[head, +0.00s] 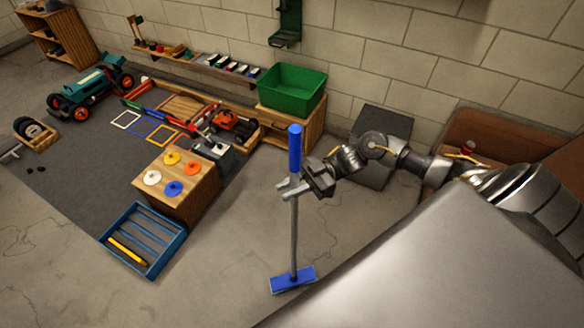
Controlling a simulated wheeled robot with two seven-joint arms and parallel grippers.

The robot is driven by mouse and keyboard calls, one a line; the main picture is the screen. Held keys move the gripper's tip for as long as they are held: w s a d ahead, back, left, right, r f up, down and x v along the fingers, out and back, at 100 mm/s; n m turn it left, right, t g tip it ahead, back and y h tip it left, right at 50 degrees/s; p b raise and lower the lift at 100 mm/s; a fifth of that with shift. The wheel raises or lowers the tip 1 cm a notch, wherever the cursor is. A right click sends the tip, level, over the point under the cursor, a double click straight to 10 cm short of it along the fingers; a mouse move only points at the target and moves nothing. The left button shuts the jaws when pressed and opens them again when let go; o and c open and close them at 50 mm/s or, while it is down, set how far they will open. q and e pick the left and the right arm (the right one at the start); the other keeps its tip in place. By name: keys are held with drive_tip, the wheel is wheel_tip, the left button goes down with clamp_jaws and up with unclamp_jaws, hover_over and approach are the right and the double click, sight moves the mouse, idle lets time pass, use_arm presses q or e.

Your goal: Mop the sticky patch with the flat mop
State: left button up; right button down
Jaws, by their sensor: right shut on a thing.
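The flat mop (294,225) stands nearly upright in the middle of the head view. It has a blue grip at the top, a grey pole and a flat blue head (293,280) at the bottom. The head is at floor level or just above it; I cannot tell whether it touches. My right gripper (291,188) is shut on the pole just below the blue grip. I cannot make out the sticky patch; the mop head or my own body may hide it. My left gripper is not in view.
A blue slatted crate (118,254) and a wooden block with coloured discs (206,192) stand left of the mop. A green bin (270,92) sits on a wooden stand behind. A brown sofa-like box (478,135) is at right. Bare concrete floor (215,290) surrounds the mop head.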

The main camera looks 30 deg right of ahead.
wheel_tip(320, 180, up, 6)
drive_tip(key=p, duration=0.4)
drive_tip(key=shift+w+a+f, duration=0.1)
drive_tip(key=shift+w+f, duration=0.05)
idle(0.7)
